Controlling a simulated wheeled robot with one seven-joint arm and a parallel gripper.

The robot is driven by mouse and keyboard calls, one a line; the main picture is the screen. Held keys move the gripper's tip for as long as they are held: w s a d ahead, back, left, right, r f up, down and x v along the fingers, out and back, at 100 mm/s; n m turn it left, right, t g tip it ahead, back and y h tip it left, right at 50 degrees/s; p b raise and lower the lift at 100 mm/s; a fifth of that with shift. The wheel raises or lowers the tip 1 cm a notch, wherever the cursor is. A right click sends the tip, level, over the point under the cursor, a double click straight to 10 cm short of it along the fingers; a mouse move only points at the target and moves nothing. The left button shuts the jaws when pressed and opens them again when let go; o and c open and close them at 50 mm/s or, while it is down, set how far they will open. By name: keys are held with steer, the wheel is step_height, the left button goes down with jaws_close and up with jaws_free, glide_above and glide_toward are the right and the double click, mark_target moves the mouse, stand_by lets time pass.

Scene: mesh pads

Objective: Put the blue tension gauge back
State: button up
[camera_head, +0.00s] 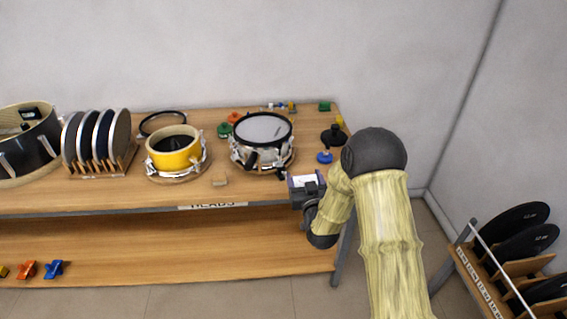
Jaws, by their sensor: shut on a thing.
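A small blue gauge-like piece (324,157), round with a raised top, sits on the bench top near its right end. It looks like the blue tension gauge. My gripper (284,175) is at the bench's front edge, to the left of and nearer than the blue piece, and apart from it. It is beside the lower front right of the white-headed snare drum (262,128). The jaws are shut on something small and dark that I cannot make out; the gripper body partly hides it.
A black round piece (333,137) is behind the blue one. A yellow drum (175,148) and upright drum heads in a rack (98,172) stand left. A disc rack (485,285) stands right.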

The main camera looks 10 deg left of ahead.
steer(key=s+d+f+m+h, duration=0.1)
steer(key=s+d+f+h, duration=0.1)
steer(key=d+f, duration=0.7)
steer(key=s+d+f+m+h, duration=0.2)
steer(key=s+d+f+h, duration=0.1)
steer(key=d+f, duration=0.6)
steer(key=shift+s+d+f+m+t+h, duration=0.3)
steer(key=shift+s+d+t, duration=0.15)
steer(key=shift+s, duration=0.35)
